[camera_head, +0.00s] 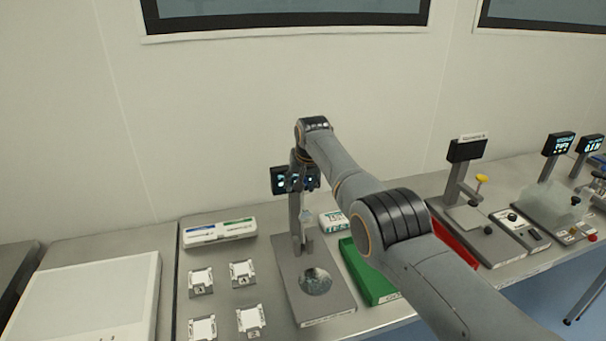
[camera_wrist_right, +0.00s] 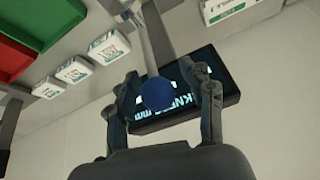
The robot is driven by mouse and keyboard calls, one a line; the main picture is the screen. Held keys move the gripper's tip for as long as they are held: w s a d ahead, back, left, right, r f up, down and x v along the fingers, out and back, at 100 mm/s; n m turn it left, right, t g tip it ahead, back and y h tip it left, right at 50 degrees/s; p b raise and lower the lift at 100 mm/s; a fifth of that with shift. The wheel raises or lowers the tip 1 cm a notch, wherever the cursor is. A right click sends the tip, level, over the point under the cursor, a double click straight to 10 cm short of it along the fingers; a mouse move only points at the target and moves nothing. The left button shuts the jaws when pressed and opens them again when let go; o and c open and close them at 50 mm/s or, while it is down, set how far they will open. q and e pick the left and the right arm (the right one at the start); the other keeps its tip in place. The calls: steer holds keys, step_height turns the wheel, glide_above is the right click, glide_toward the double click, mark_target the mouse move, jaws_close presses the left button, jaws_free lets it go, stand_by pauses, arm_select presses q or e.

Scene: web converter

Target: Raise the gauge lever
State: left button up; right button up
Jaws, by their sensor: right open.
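The thickness gauge stands on a grey base plate (camera_head: 318,305) with a round metal disc (camera_head: 315,281) and an upright post (camera_head: 295,218). Its dark display (camera_head: 278,181) is partly hidden behind my right gripper in the head view; it also shows in the right wrist view (camera_wrist_right: 230,88). The lever's blue ball knob (camera_wrist_right: 157,94) appears between the fingers of my right gripper (camera_wrist_right: 163,85). The fingers are open, one on each side of the knob; I cannot tell whether either touches it. My left gripper is out of view.
A green tray (camera_head: 358,270) and a red tray (camera_head: 455,250) lie right of the gauge, partly behind my right arm. Several small white-topped fixtures (camera_head: 241,272) sit to its left. A white box (camera_head: 220,233) lies behind them. Other instruments (camera_head: 466,150) stand farther right.

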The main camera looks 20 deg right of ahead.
steer(key=shift+v, duration=0.85)
steer(key=v, duration=1)
